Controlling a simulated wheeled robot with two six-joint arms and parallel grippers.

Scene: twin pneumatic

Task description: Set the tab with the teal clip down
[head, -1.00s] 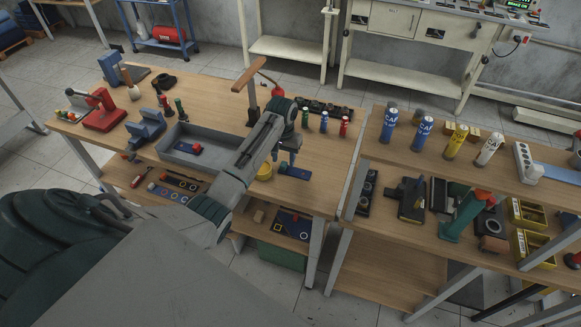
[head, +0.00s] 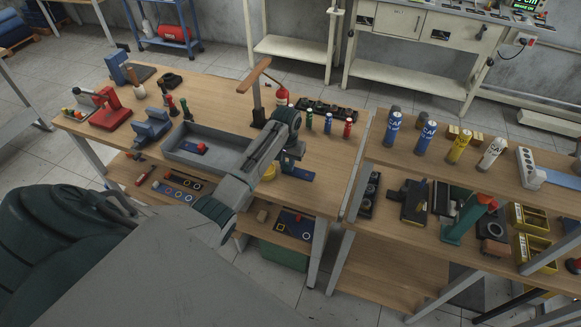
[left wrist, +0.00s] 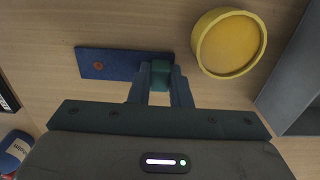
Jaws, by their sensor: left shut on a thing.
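The blue tab (left wrist: 108,64) has a copper-coloured disc near its left end in the left wrist view. At its right end is the teal clip (left wrist: 161,77), between the two fingers of my left gripper (left wrist: 161,88), which is shut on it. In the head view the tab (head: 302,173) shows beside my left gripper (head: 287,165), near the front edge of the left table; the clip is hidden there. I cannot tell whether the tab touches the wood. My right gripper is not in view.
A yellow round dish (left wrist: 229,44) stands close to the right of the clip. The grey tray (head: 222,170) holds another blue tab with a red clip (head: 190,149). Small coloured bottles (head: 328,123) stand behind.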

